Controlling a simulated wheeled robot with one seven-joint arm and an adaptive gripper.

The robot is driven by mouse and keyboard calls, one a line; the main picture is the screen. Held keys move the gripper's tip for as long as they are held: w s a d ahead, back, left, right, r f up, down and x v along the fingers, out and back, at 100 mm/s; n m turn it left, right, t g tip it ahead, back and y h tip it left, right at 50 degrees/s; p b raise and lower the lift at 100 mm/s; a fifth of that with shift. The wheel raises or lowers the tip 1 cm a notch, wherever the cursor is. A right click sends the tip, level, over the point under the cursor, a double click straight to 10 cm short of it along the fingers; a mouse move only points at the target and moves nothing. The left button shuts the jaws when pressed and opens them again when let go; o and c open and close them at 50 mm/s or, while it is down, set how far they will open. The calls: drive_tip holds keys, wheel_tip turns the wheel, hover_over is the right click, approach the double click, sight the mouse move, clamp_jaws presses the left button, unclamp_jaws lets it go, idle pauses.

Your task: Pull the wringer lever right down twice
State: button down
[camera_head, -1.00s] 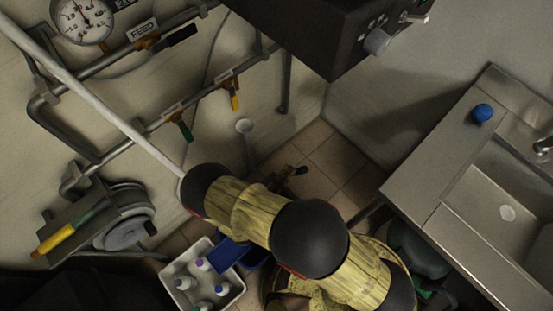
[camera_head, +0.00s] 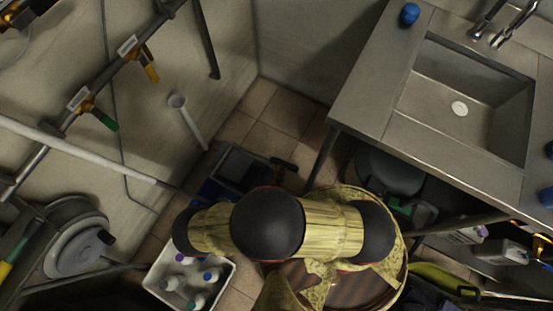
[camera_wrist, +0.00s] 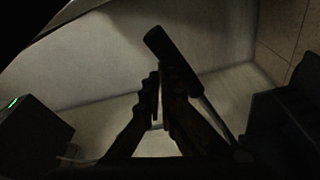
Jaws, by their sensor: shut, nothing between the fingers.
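In the wrist view, a black cylindrical grip (camera_wrist: 173,50) on a thin metal rod (camera_wrist: 219,116) slants from upper left to lower right; it looks like the wringer lever. My gripper (camera_wrist: 158,82) is shut and empty, its fingertips in front of or beside the grip; I cannot tell if they touch. In the head view, a blue bucket (camera_head: 212,190) with a dark wringer frame (camera_head: 243,167) on it shows partly behind my arm. A short dark piece (camera_head: 284,165) sticks out to its right; I cannot tell whether it is lever or gripper.
A white crate of bottles (camera_head: 158,270) stands front left of the bucket. A steel sink counter (camera_head: 365,90) is on the right. Pipes with valves (camera_head: 105,75) and a hose reel (camera_head: 75,240) line the left wall. Tiled floor (camera_head: 285,105) is open behind the bucket.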

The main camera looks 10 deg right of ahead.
drive_tip(key=f, duration=0.1)
drive_tip(key=d+f, duration=0.1)
drive_tip(key=s+f, duration=0.1)
drive_tip(key=f, duration=0.1)
drive_tip(key=shift+d, duration=0.2)
drive_tip(key=shift+a+r, duration=0.1)
drive_tip(key=shift+a, duration=0.05)
idle(0.7)
idle(0.4)
